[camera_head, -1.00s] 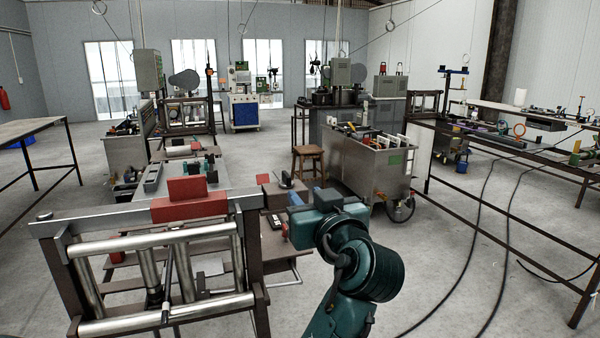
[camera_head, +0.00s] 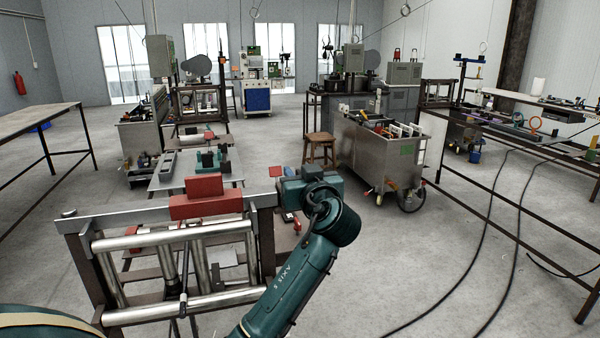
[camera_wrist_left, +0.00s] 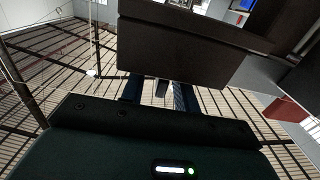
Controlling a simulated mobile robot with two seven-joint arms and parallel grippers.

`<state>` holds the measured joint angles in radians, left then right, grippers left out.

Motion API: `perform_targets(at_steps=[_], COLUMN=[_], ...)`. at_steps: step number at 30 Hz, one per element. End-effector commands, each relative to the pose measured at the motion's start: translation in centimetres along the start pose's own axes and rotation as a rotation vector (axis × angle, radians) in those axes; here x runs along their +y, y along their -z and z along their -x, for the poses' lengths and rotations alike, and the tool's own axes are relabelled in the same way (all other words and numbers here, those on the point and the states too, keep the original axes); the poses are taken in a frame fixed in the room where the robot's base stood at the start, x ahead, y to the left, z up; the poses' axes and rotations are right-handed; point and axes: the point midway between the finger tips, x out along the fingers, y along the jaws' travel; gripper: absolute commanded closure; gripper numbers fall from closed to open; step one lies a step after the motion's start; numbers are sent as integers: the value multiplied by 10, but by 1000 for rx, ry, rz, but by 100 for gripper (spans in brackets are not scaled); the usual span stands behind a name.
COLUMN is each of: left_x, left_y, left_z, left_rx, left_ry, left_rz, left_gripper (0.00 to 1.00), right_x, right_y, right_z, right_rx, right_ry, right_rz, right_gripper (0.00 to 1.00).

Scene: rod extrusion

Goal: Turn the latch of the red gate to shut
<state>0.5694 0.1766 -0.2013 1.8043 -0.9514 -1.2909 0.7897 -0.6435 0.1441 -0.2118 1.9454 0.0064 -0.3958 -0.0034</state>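A red block (camera_head: 205,199) sits on the top rail of a metal roller frame (camera_head: 130,219) in the foreground of the head view. It may be the red gate; I cannot make out a latch on it. My left gripper (camera_head: 286,188) is at the frame's right end, partly hidden by its own wrist. In the left wrist view its blue fingers (camera_wrist_left: 159,92) are apart, their tips partly covered by a dark block (camera_wrist_left: 185,50). A small grey part shows between them, but no clear grip. My right gripper is not seen.
A smaller red piece (camera_head: 277,171) lies close to the left wrist. A wooden stool (camera_head: 320,148) and a steel tank cart (camera_head: 385,165) stand behind. A long dark-framed bench (camera_head: 500,130) is at the right. Cables lie on the floor; open floor lies right of centre.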

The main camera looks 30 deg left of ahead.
Motion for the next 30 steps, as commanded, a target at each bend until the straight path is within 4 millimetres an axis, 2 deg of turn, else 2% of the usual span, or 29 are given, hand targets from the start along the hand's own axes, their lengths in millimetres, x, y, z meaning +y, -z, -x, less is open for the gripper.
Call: perform_targets(at_steps=[2,13,30], left_x=[0,0,0], left_y=[0,0,-1], left_z=[0,0,1], left_rx=[0,1,0], left_ry=[0,0,8], left_rz=[0,-1,-1], left_gripper=[69,99,100], right_x=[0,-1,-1], right_y=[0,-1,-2], right_z=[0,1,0], right_rx=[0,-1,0], right_ry=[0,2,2], right_rz=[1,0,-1], right_gripper=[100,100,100])
